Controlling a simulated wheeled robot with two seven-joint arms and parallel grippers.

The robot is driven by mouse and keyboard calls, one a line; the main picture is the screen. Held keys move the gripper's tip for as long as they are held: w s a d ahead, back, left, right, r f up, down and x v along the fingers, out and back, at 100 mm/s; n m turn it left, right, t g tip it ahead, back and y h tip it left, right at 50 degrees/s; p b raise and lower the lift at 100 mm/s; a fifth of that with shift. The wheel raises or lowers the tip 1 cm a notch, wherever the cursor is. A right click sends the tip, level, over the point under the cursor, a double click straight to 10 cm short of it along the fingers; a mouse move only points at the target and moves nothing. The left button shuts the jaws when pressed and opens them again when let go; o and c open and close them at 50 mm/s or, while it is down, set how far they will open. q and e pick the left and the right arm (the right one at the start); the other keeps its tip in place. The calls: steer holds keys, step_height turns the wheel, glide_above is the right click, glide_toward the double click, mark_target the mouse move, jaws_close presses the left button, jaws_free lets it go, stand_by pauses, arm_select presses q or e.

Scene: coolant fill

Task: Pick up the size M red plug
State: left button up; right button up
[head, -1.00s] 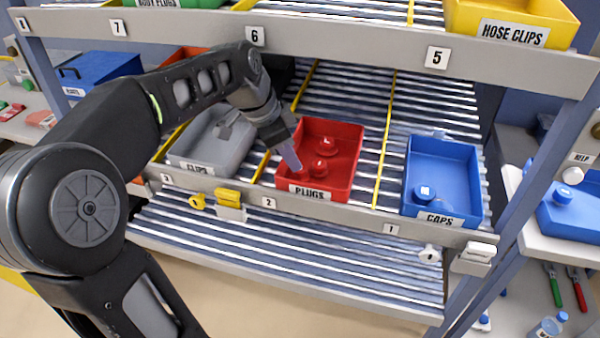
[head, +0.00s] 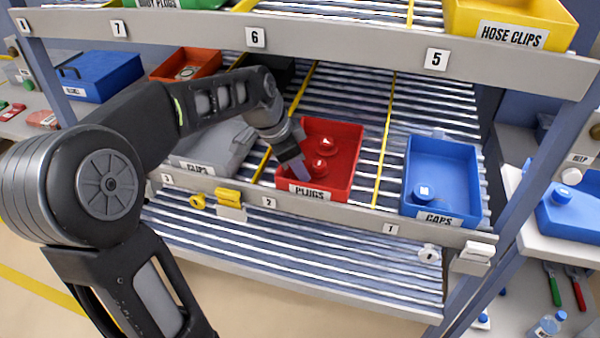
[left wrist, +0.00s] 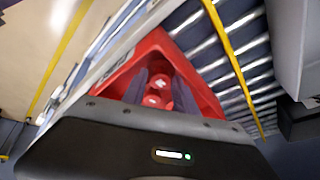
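Two red plugs, a farther one (head: 327,143) and a nearer one (head: 320,165), stand in the red bin (head: 345,128) labelled PLUGS. Each has a pale mark on top; I cannot read the size letters for sure. My left gripper (head: 300,170) is over the front left part of the bin, just left of the nearer plug. In the left wrist view, its two dark fingers (left wrist: 161,95) are apart, and the red plugs (left wrist: 157,101) show in the gap between them, beyond the fingertips. Nothing is held. My right gripper is not in view.
A grey CLIPS bin (head: 232,143) is left of the red bin, partly behind my arm. A blue CAPS bin (head: 455,165) with a blue cap (head: 424,193) is to the right. An upper shelf edge (head: 340,48) runs above. Yellow dividers separate the lanes.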

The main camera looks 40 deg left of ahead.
arm_select(q)
jaws_close()
steer(key=shift+r, duration=0.1)
stand_by(0.4)
